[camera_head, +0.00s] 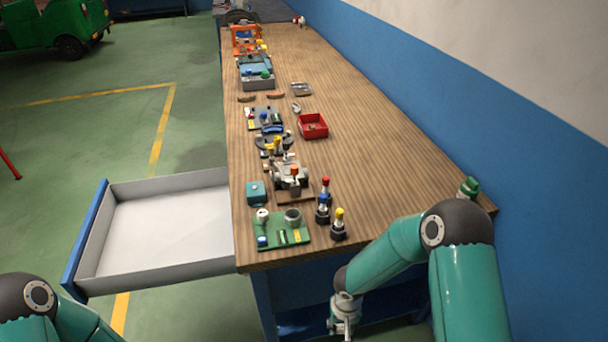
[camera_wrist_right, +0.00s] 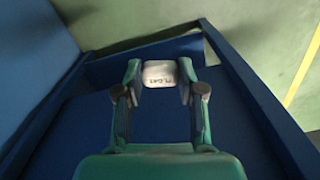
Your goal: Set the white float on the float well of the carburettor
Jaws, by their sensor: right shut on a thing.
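My right gripper (camera_head: 343,325) hangs in front of the workbench, below its near edge. In the right wrist view the gripper (camera_wrist_right: 159,76) is shut on a small white block with dark lettering (camera_wrist_right: 159,74), which looks like the white float. A grey metal casting (camera_head: 283,180), apparently the carburettor, stands on a brown base near the front of the bench. Its float well cannot be made out at this size. The held float is apart from it. My left arm shows at the lower left, but its gripper is out of view.
The wooden bench (camera_head: 350,150) has clear room on its right side. Near the front are a green board with parts (camera_head: 272,243), a teal box (camera_head: 256,192) and several dark bottles with coloured caps (camera_head: 338,228). A red tray (camera_head: 313,126) stands farther back. An open drawer (camera_head: 160,225) juts left.

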